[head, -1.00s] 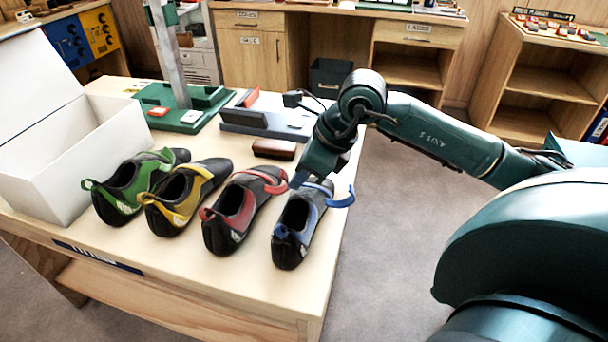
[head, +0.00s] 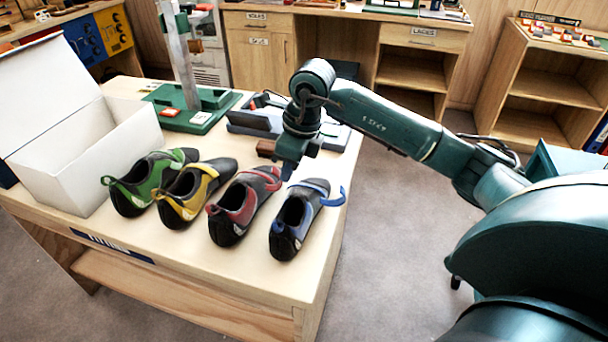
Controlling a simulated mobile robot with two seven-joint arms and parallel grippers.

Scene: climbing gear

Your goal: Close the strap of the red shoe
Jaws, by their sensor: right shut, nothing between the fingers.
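The red shoe (head: 228,229) is black and grey with red trim and stands on the table between the yellow and the blue shoe. Its red strap (head: 265,177) arches over the shoe's upper, with its end toward the right side; I cannot tell whether it is fastened. My right gripper (head: 287,173) points down just right of this strap, above the gap between the red and blue shoes. It is shut and empty. I cannot tell whether its tips touch the strap. My left gripper is not in view.
The blue shoe (head: 287,235) stands close on the right, its strap (head: 335,198) sticking out. The yellow shoe (head: 178,207) and green shoe (head: 135,192) stand left.

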